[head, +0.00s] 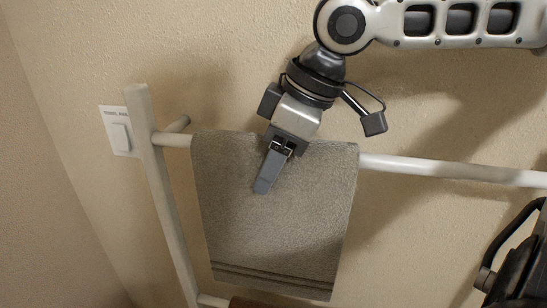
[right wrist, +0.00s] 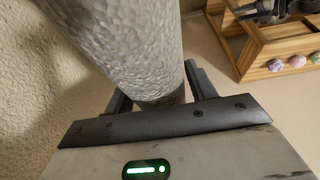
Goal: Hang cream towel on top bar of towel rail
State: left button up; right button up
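A towel (head: 275,225), grey-beige in this light with darker stripes near its lower edge, hangs over the top bar (head: 440,169) of the white towel rail, near the left post (head: 162,200). It hangs roughly straight. My right gripper (head: 268,172) is at the towel's upper edge, with one finger lying across its front; the other finger is hidden there. In the right wrist view the towel's fold (right wrist: 135,45) runs between the two dark fingers (right wrist: 160,88). Whether they press on it is unclear. My left gripper is not in view.
A white labelled switch plate (head: 120,131) is on the wall left of the rail. A brown thing (head: 255,302) shows at the bottom edge below the towel. The top bar right of the towel is bare. A wooden rack (right wrist: 275,45) with small round items stands in the right wrist view.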

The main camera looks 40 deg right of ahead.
jog(key=shift+o, duration=1.2)
jog(key=p+v, duration=0.2)
jog(key=v, duration=1.4)
